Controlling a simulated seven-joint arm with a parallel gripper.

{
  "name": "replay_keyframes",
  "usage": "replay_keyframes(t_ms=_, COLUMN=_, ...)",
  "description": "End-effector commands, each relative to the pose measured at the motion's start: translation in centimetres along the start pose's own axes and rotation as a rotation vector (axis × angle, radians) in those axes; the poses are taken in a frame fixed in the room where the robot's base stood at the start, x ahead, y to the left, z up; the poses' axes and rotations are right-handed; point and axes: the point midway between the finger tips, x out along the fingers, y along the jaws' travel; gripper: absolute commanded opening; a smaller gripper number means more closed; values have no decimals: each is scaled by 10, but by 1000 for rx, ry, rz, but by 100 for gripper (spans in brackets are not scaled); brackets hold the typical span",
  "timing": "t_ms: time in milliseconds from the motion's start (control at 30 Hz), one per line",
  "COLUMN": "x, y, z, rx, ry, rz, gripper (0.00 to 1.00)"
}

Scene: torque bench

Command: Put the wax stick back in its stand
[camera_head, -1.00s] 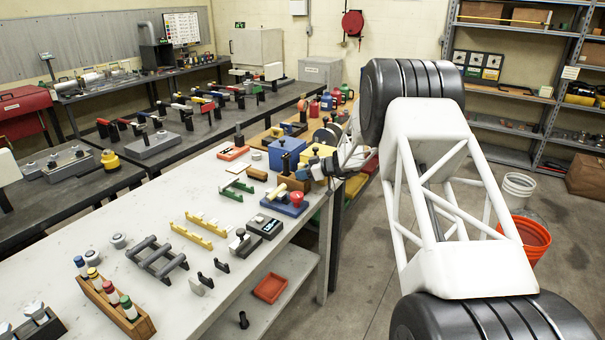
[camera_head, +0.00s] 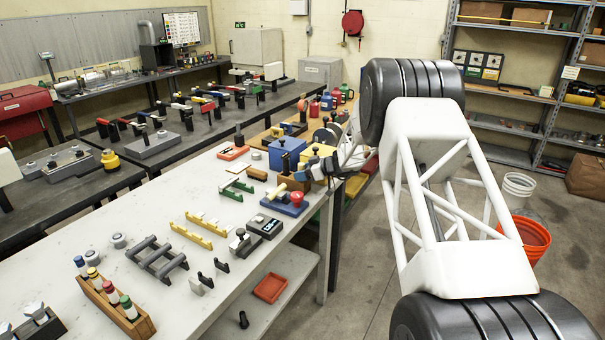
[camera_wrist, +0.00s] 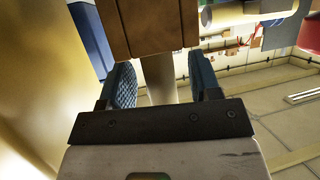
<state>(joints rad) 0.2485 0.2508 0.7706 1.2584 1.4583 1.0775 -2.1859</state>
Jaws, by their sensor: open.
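In the wrist view the wax stick (camera_wrist: 159,82) is a pale cream rod between my fingers. One end meets a brown wooden block, its stand (camera_wrist: 148,28), and the stick appears seated in it; the hole itself is hidden. The other end is hidden behind the dark palm edge. My gripper (camera_wrist: 164,78) is open, with a blue ribbed finger on each side of the stick and gaps on both sides. In the head view my gripper (camera_head: 321,168) is at the bench's right edge, over the wooden stand (camera_head: 317,186), and covers the stick.
A yellow box (camera_head: 318,154) and a blue box (camera_head: 287,151) stand close behind. Tools and racks crowd the pale bench (camera_head: 155,212).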

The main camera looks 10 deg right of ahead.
Motion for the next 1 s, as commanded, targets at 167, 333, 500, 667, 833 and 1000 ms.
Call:
replay_keyframes(t_ms=167, x=-3, y=0, z=0, rx=0, ry=0, rz=0, gripper=57)
replay_keyframes(t_ms=333, x=-14, y=0, z=0, rx=-1, ry=0, rz=1, gripper=57)
replay_keyframes(t_ms=500, x=-34, y=0, z=0, rx=0, ry=0, rz=2, gripper=57)
replay_keyframes(t_ms=667, x=-55, y=0, z=0, rx=0, ry=0, rz=1, gripper=57)
replay_keyframes(t_ms=833, x=-72, y=0, z=0, rx=0, ry=0, rz=1, gripper=57)
replay_keyframes(t_ms=1000, x=-78, y=0, z=0, rx=0, ry=0, rz=0, gripper=57)
